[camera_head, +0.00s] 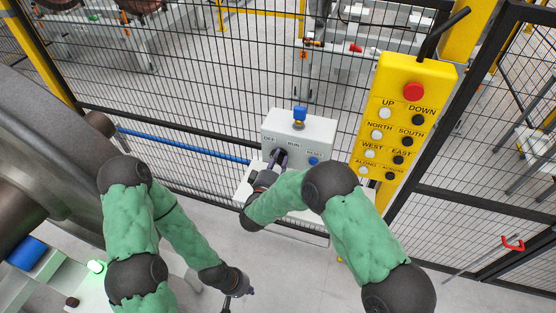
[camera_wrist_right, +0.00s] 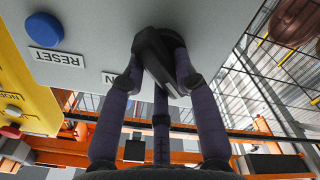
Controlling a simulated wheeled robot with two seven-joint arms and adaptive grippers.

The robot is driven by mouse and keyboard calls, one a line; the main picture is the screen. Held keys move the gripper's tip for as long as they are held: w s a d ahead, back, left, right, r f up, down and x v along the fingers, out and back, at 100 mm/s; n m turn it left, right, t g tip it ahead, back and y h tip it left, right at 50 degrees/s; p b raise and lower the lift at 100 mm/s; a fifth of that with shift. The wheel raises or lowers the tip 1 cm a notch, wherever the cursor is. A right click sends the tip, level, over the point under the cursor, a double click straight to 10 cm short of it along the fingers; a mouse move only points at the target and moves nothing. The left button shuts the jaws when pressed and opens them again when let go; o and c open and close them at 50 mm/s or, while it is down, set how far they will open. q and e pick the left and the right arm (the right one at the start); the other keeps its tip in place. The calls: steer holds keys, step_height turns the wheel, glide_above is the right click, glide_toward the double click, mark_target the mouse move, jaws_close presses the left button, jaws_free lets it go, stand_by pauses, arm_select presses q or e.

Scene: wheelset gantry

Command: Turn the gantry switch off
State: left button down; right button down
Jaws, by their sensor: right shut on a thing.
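The gantry switch is a black knob (camera_wrist_right: 160,60) on the front of a light grey box (camera_head: 313,130) labelled OFF, RUN and RESET. In the right wrist view the purple-grey fingers of my right gripper (camera_wrist_right: 160,75) are shut on the knob, one on each side. The knob sits slanted, and the RUN label beside it is partly covered; OFF is hidden there. In the head view my right gripper (camera_head: 276,161) is at the box front below OFF and RUN, covering most of the knob. My left gripper (camera_head: 238,292) hangs low over the floor, away from the box; its fingers are too small to judge.
A blue RESET button (camera_wrist_right: 44,29) is beside the knob. A blue-topped knob (camera_head: 299,115) stands on the box. A yellow pendant (camera_head: 408,120) with a red button hangs right of it. Black mesh fence is behind; a large grey cylinder (camera_head: 45,130) is at left.

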steer(key=c, duration=0.9)
jaws_free()
steer(key=shift+c, duration=0.2)
steer(key=v, duration=1.2)
steer(key=shift+f, duration=0.1)
